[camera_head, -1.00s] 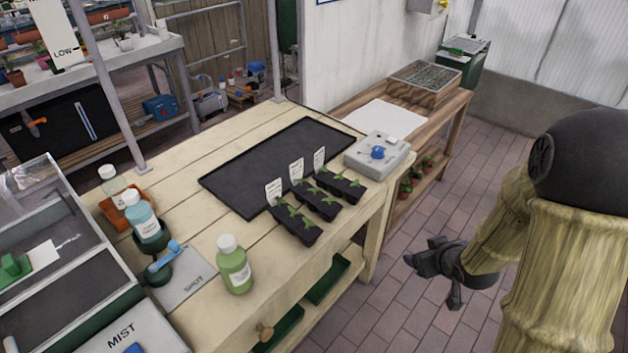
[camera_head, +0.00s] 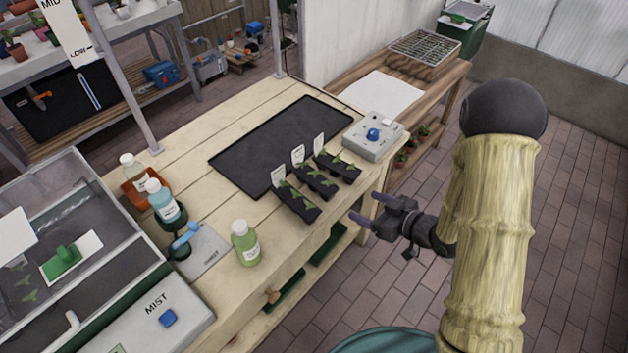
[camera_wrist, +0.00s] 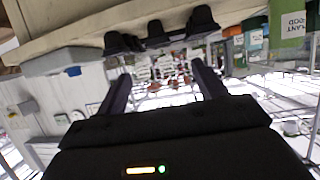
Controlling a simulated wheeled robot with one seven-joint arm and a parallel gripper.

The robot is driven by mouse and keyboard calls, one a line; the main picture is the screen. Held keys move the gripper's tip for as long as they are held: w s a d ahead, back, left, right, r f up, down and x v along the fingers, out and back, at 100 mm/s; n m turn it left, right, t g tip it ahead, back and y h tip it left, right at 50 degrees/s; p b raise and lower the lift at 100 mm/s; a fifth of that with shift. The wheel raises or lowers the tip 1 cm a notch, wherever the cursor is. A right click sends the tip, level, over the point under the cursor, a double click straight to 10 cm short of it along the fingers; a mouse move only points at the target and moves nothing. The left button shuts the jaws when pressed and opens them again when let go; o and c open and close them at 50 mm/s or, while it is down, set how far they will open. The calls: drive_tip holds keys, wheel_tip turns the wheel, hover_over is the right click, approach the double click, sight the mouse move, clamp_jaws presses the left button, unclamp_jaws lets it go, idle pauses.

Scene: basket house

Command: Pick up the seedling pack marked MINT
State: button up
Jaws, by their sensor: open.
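Three black seedling packs with green sprouts and white tags stand in a row near the table's right edge: a front pack (camera_head: 297,202), a middle pack (camera_head: 316,182) and a back pack (camera_head: 338,167). The lettering on their tags is too small to read, so I cannot tell which is MINT. My gripper (camera_head: 362,208) is open and empty, just off the table edge to the right of the packs, touching none. In the wrist view, which looks upside down, the packs (camera_wrist: 157,36) show beyond my open fingers (camera_wrist: 162,88).
A black mat (camera_head: 262,148) lies behind the packs. A grey box with a blue knob (camera_head: 374,134) stands at the table's back right corner. A green bottle (camera_head: 245,243) stands to the front left. A shelf with green trays (camera_head: 287,290) is below the tabletop.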

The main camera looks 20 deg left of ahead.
sight(331, 190)
drive_tip(key=p+x, duration=0.2)
drive_tip(key=x, duration=0.9)
drive_tip(key=shift+w+a+f, duration=0.15)
drive_tip(key=shift+a+f, duration=0.05)
drive_tip(key=shift+a, duration=0.1)
drive_tip(key=shift+w+a+f, duration=0.1)
drive_tip(key=shift+a, duration=0.05)
drive_tip(key=shift+p+x, duration=0.6)
drive_tip(key=shift+x, duration=1.95)
drive_tip(key=shift+w, duration=0.1)
drive_tip(key=c, duration=1.1)
drive_tip(key=shift+c, duration=0.2)
wheel_tip(331, 190, up, 10)
drive_tip(key=shift+b, duration=0.5)
